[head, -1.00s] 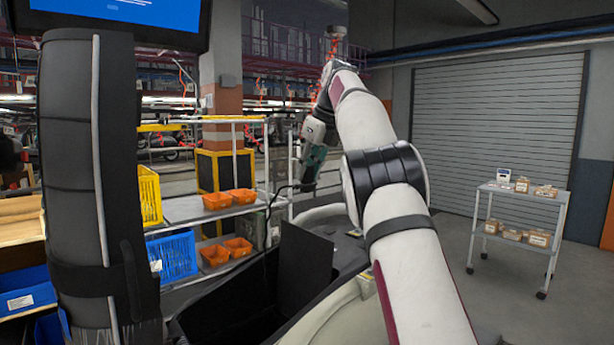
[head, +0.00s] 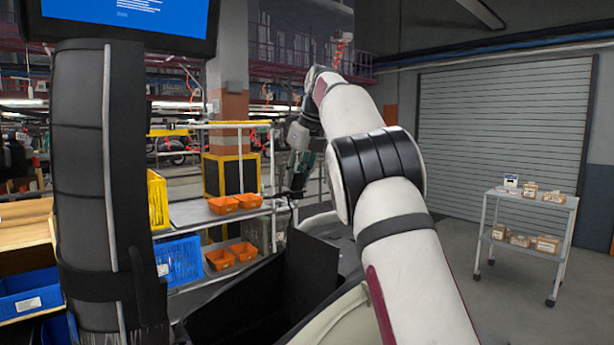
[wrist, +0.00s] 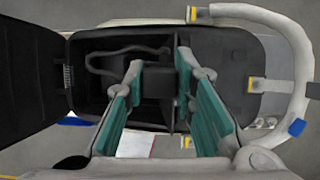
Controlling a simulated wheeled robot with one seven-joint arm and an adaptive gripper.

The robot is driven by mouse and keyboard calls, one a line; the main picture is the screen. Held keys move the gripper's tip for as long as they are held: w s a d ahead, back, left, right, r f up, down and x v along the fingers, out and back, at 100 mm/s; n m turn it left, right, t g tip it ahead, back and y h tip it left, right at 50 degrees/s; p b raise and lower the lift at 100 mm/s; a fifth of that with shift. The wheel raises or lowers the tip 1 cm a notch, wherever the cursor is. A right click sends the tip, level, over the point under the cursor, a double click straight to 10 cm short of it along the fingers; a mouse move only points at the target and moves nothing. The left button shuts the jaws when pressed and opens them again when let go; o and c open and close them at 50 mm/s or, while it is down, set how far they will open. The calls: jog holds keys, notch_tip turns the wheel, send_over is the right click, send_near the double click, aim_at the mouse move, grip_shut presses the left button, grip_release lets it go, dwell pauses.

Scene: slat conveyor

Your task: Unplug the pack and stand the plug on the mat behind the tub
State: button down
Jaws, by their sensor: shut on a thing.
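In the wrist view my gripper (wrist: 159,75), with teal fingers, is shut on a dark blocky plug (wrist: 158,84) above the open black tub (wrist: 85,105). A dark cable (wrist: 110,48) loops inside the tub. The pack is too dark and too covered by the fingers to make out. A dark grey surface, seemingly the mat (wrist: 228,75), lies right of the tub. In the head view my gripper (head: 297,190) hangs over the far side of the tub, too small there to show the plug clearly.
A black raised lid (wrist: 30,75) stands at the tub's left. A pale curved rail (wrist: 292,45) with yellow tags borders the right. In the head view, shelves with orange bins (head: 222,205) and a blue crate (head: 180,260) stand left; a small cart (head: 525,240) stands far right.

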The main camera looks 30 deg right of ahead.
jog(key=a, duration=0.6)
jog(key=shift+w, duration=0.45)
dwell(0.4)
